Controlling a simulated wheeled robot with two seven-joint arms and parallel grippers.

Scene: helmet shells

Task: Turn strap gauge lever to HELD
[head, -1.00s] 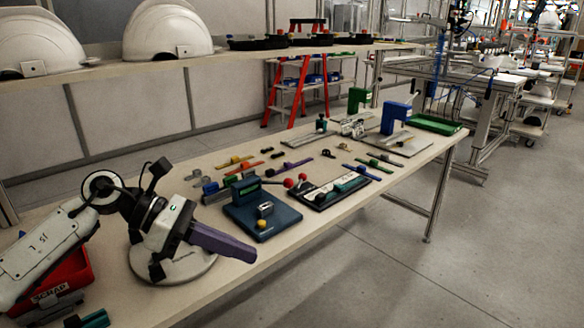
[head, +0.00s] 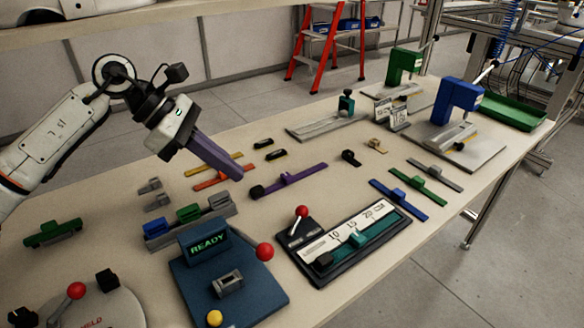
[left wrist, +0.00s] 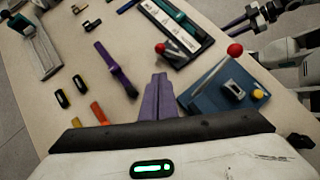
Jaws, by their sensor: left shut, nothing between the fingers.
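The strap gauge (head: 335,262) looks to be the black base with a white scale marked 10, 15, 20 and a teal slider. Its red-knobbed lever (head: 301,211) stands at the left end, knob up; the lever's marking is not readable. The gauge also shows at the top of the left wrist view (left wrist: 196,47), its red knob (left wrist: 160,48) just beyond my fingertips in the picture. My left gripper (head: 238,176) has purple fingers, shut and empty, above the table behind and left of the gauge, apart from the lever.
A blue fixture (head: 250,297) reading READY, with a red ball, stands left of the gauge. A round base (head: 115,305) with another red-knobbed lever is at the lower left. Coloured straps, including a purple one (head: 290,180), and small clips lie around. Presses (head: 460,103) stand at the far right.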

